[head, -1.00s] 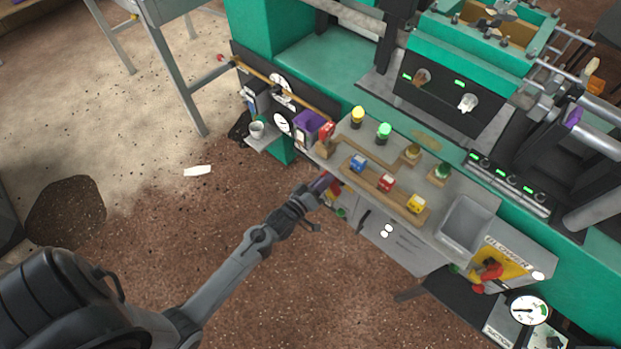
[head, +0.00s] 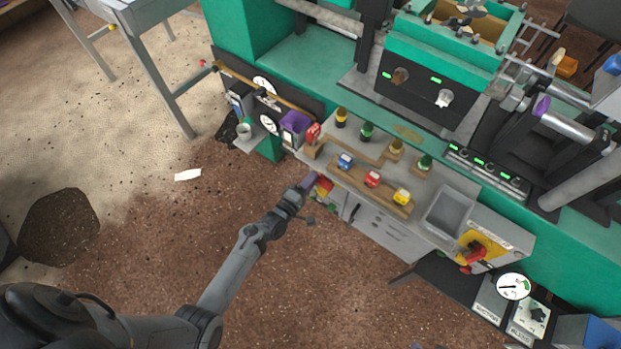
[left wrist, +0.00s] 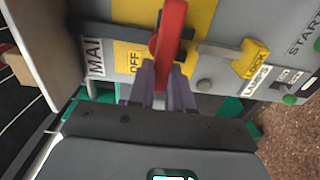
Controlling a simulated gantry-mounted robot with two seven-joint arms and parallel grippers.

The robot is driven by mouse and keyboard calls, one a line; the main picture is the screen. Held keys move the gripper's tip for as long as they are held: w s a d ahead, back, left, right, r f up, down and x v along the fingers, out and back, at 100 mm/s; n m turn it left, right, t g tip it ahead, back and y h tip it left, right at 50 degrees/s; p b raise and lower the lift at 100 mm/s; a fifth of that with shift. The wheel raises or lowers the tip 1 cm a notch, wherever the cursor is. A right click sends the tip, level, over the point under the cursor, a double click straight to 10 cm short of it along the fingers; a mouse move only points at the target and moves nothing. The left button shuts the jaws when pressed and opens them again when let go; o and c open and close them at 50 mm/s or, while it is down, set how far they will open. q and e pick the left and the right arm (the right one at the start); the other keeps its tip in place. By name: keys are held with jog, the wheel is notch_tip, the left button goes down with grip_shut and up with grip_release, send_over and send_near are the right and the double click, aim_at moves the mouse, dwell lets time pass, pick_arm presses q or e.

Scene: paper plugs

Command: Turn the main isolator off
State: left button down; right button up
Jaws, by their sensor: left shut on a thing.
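The main isolator is a red handle (left wrist: 170,32) on a yellow plate (left wrist: 203,18) in the left wrist view. An OFF label (left wrist: 134,61) is beside the handle's lower left, and a partly cut-off label reading MAI (left wrist: 94,57) is further left. The handle stands nearly upright in that view, tilted slightly. My left gripper (left wrist: 168,75) is shut on its lower part, with one finger on each side. In the head view my left gripper (head: 308,183) is at the cabinet's left end, where red and yellow parts (head: 324,187) show small. My right gripper is not in view.
A yellow LOCK tab (left wrist: 250,58), a LAMPS label (left wrist: 258,82) and green buttons (left wrist: 289,99) are right of the handle. Above, a bench top holds several coloured blocks (head: 372,179) and a grey bin (head: 450,214). The floor in front is open.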

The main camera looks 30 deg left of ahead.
pick_arm(q)
jog(key=shift+f, duration=0.15)
dwell(0.4)
jog(key=c, duration=1)
grip_release()
jog(key=shift+c, duration=0.2)
jog(key=s+p, duration=0.3)
jog(key=s, duration=0.7)
jog(key=shift+s+a, duration=0.4)
jog(key=shift+a, duration=0.05)
